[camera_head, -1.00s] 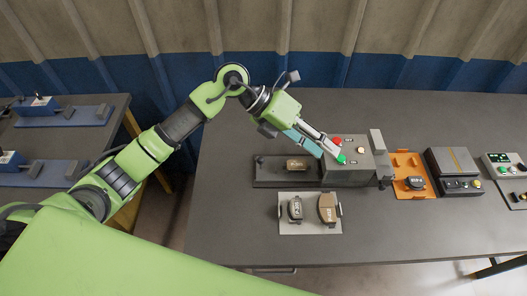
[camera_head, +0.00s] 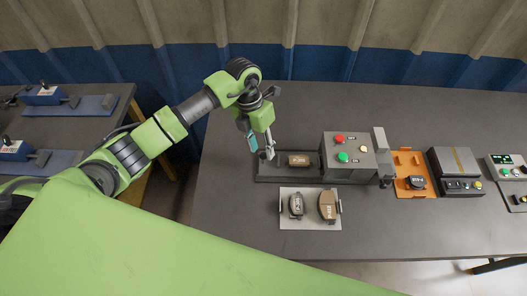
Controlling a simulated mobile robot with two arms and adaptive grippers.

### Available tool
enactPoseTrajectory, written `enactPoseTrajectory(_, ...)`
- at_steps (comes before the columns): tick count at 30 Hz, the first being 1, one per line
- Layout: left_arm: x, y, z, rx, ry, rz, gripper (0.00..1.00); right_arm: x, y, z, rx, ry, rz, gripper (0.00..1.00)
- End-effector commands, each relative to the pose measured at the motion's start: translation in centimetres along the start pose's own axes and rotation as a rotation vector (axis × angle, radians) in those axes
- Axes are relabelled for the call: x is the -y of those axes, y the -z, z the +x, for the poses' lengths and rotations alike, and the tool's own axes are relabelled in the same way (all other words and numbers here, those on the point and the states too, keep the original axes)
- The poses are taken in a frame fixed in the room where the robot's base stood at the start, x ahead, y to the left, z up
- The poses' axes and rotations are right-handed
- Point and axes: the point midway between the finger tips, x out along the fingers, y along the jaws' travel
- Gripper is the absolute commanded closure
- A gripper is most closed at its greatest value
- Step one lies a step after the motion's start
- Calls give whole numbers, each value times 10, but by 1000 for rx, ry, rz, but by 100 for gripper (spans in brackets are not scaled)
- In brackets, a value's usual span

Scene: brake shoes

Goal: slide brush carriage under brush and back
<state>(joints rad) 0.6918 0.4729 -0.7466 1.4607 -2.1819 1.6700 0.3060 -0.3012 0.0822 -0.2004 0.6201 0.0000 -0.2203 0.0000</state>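The grey brush machine (camera_head: 345,172) stands on the table with a red button, a green button and a small pale button on top. A dark track (camera_head: 330,181) runs left from it. On the track, left of the machine, a dark carriage carries a brown brake shoe (camera_head: 298,160). The brush itself is hidden by the housing. My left gripper (camera_head: 267,155) points down at the track's left end, just left of the brake shoe. It hides the small part there, and its finger gap and any contact are unclear. My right gripper is out of view.
A pale tray (camera_head: 310,222) with two brake shoes lies in front of the track. An orange fixture (camera_head: 408,163) and a dark device (camera_head: 455,170) stand to the right. The table is clear behind the machine.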

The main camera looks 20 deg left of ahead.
Motion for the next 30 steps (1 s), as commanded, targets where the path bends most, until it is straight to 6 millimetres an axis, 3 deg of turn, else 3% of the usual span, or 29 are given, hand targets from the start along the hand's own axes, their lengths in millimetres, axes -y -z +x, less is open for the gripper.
enactPoseTrajectory(7,1,0,32,0,2,-1,66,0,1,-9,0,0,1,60)
enactPoseTrajectory(18,0,0,40,1,0,1,66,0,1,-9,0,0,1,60)
enactPoseTrajectory(19,0,0,40,1,0,1,69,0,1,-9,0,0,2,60)
enactPoseTrajectory(23,0,0,39,1,1,1,100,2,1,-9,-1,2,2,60)
enactPoseTrajectory(30,6,-5,42,2,2,1,100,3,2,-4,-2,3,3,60)
